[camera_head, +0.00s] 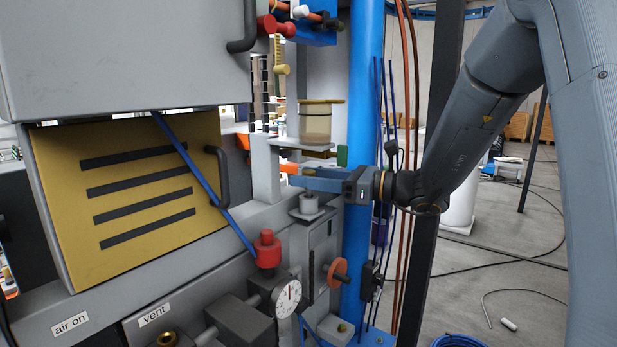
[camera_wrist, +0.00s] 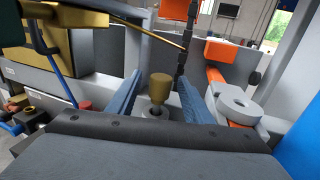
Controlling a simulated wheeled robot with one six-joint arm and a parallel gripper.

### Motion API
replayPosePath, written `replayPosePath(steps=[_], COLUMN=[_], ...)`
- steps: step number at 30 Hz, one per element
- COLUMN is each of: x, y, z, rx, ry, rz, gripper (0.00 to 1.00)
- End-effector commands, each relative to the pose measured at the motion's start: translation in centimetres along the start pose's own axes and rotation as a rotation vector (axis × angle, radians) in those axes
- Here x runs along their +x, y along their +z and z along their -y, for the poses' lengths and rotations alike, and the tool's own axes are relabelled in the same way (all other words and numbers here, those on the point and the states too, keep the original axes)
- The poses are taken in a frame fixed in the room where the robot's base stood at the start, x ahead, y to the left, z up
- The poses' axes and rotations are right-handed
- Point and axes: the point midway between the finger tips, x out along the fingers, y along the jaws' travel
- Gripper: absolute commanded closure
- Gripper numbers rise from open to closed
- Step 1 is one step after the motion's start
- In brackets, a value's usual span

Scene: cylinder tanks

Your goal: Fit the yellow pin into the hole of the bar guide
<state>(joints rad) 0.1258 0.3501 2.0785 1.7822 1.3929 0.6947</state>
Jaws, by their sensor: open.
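In the wrist view a gold-yellow pin (camera_wrist: 159,88) with a wide round head stands upright above a light grey part with a dark round hole (camera_wrist: 156,110), which looks like the bar guide. The pin's lower end is at the hole. I cannot tell how deep it sits. My gripper (camera_wrist: 160,78) is open, with one blue finger on each side of the pin and visible gaps to it. In the head view my gripper (camera_head: 297,181) reaches left from the arm to the grey machine frame. The pin is not clearly visible there.
In the head view a yellow-topped cylinder (camera_head: 316,122) stands above my gripper and a grey spool-like part (camera_head: 308,204) below. A blue post (camera_head: 361,90) stands behind.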

Motion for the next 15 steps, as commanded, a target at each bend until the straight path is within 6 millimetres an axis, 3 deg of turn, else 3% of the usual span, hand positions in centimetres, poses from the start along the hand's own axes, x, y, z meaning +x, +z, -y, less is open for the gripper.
replayPosePath(steps=[9,15], x=[0.56,0.54], y=[-0.08,-0.08], z=[-0.02,-0.02], rx=[-0.001,-0.001], ry=[0.000,0.000], rz=[-0.001,-0.001], gripper=[0.56,0.89])
